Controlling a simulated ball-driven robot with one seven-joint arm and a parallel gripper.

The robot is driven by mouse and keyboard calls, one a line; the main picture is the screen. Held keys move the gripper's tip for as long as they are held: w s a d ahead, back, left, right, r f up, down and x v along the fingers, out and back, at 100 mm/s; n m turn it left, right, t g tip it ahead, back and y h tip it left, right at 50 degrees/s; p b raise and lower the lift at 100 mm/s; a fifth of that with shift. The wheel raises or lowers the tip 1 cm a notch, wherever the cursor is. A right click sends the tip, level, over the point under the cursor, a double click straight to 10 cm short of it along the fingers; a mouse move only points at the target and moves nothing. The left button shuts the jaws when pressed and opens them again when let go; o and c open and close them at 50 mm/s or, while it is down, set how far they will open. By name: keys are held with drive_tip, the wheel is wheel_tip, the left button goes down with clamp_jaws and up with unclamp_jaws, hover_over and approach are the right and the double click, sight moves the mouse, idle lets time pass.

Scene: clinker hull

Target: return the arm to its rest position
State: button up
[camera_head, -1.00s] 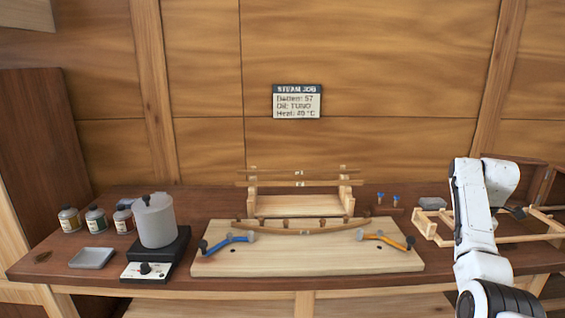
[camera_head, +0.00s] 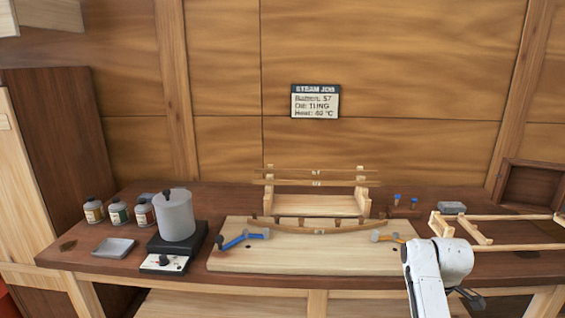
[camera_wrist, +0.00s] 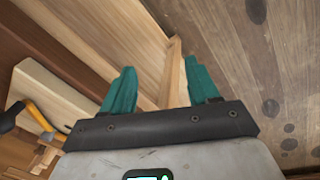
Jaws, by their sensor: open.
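My white arm (camera_head: 428,272) stands at the lower right in the head view, low in front of the bench edge. My gripper (camera_wrist: 160,70) shows in the wrist view with its two green fingers spread apart and nothing between them. In the head view only a small dark part near the arm's end shows, so the fingers are not clear there. In the wrist view the gripper is beside the bench's wooden side, with a stained plank floor (camera_wrist: 285,60) to the right.
A grey pot (camera_head: 175,217) on a hotplate and several bottles stand left. A wooden frame (camera_head: 500,238) lies right, close behind my arm.

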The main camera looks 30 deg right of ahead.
drive_tip(key=s+a+f+m, duration=0.2)
drive_tip(key=s+a+f, duration=0.2)
drive_tip(key=a, duration=0.6)
drive_tip(key=s+a+f+m, duration=0.1)
drive_tip(key=s+a+f, duration=0.3)
drive_tip(key=a, duration=0.5)
drive_tip(key=s+a+m+y, duration=0.1)
drive_tip(key=s+a+m, duration=0.2)
drive_tip(key=s+a, duration=0.9)
drive_tip(key=shift+s+r, duration=0.25)
drive_tip(key=shift+s, duration=0.2)
